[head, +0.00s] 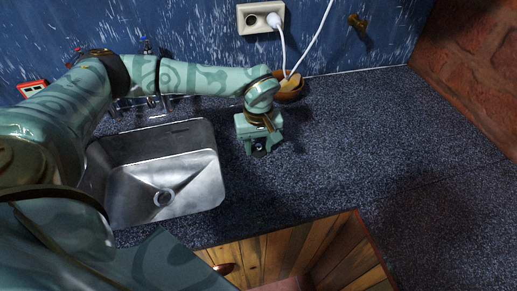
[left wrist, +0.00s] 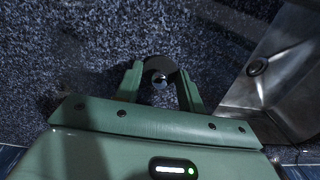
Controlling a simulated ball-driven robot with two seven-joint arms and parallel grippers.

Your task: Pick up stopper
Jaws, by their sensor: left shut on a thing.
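The stopper (left wrist: 159,76) is a small dark round piece with a shiny metal knob, between the fingers of my left gripper in the left wrist view. My left gripper (left wrist: 160,88) is shut on it, with one green finger on each side. In the head view, my left gripper (head: 260,146) points down over the speckled counter, just right of the sink, and the stopper (head: 259,148) shows as a small dark spot between its fingertips. I cannot tell whether the stopper touches the counter. My right gripper is not in view.
A metal sink (head: 190,172) with a round drain lies left of the gripper. A white plug and cord (head: 283,45) hang from the wall socket. The counter (head: 350,140) to the right is clear.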

